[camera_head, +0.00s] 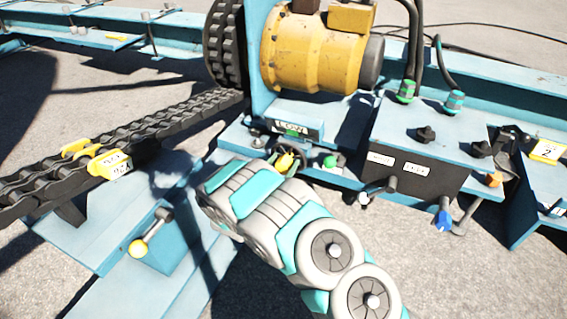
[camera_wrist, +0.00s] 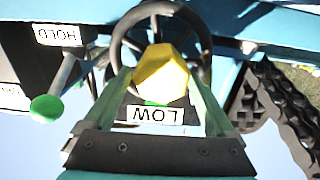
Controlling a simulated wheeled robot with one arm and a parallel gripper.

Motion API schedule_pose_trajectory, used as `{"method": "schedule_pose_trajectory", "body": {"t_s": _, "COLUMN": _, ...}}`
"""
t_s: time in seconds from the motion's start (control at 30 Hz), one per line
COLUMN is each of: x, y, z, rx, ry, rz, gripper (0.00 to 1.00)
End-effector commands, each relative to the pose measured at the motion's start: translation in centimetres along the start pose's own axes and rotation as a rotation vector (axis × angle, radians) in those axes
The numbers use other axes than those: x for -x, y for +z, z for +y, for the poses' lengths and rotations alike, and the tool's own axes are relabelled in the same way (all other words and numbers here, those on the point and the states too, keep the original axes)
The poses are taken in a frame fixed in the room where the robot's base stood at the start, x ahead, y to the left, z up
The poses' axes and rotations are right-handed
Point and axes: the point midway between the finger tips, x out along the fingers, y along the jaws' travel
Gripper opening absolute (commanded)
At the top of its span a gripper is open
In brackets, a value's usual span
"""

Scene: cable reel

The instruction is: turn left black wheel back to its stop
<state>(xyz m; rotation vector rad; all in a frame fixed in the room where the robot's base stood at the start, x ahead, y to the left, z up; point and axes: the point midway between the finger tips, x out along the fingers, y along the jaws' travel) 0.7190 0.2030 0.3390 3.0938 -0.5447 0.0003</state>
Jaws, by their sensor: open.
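The black wheel (camera_wrist: 205,48) shows in the wrist view as a dark ring, top middle, in front of the upside-down LOW label (camera_wrist: 155,114). A yellow knob (camera_wrist: 161,75) covers part of it. My gripper (camera_wrist: 160,80) is open, with one finger on each side of the yellow knob; whether they touch it I cannot tell. In the head view my gripper (camera_head: 286,163) is at the blue frame below the LOW label (camera_head: 297,130), and it and my arm largely hide the wheel there.
A green knob on a lever (camera_wrist: 47,107) sits left of the wheel in the wrist view. In the head view a control box (camera_head: 415,165) with black knobs stands to the right. A chain (camera_head: 150,125) runs left, and a yellow motor (camera_head: 312,50) is above.

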Motion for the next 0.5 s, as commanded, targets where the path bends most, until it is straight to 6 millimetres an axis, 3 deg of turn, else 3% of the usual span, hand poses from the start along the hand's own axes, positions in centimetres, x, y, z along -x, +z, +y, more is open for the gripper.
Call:
{"method": "schedule_pose_trajectory", "body": {"t_s": 0.07, "x": 0.01, "y": 0.00, "z": 0.00, "rx": 0.000, "ry": 0.000, "rz": 0.000, "gripper": 0.83}}
{"method": "schedule_pose_trajectory", "body": {"t_s": 0.5, "x": 0.03, "y": 0.02, "z": 0.02, "rx": 0.000, "ry": 0.000, "rz": 0.000, "gripper": 0.34}}
